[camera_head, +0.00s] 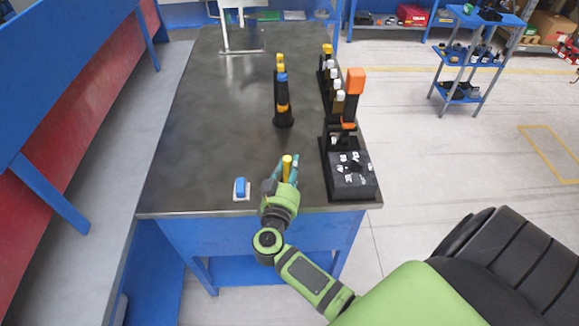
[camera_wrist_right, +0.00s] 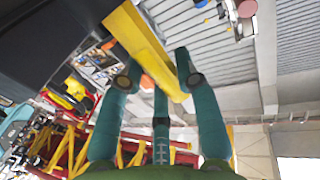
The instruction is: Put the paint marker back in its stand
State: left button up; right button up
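My right gripper (camera_head: 288,166) is at the near part of the dark table, with its teal fingers around a yellow marker (camera_head: 287,168). The right wrist view shows the yellow marker (camera_wrist_right: 142,42) between the fingers, which look closed on it. In the head view the marker stands roughly upright. A black stand (camera_head: 284,118) is farther back on the table, with blue-, orange- and yellow-topped pieces in or behind it. I cannot tell whether it has a free slot. My left gripper is not in view.
A black rack with white-capped bottles (camera_head: 338,97) and a tall orange-topped piece (camera_head: 355,82) line the right edge. A black box (camera_head: 350,182) sits at the near right corner. A blue object (camera_head: 241,187) lies on a white plate. The table's left side is clear.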

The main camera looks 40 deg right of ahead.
jog(key=o, duration=0.3)
jog(key=shift+a, duration=0.1)
jog(key=v, duration=1.2)
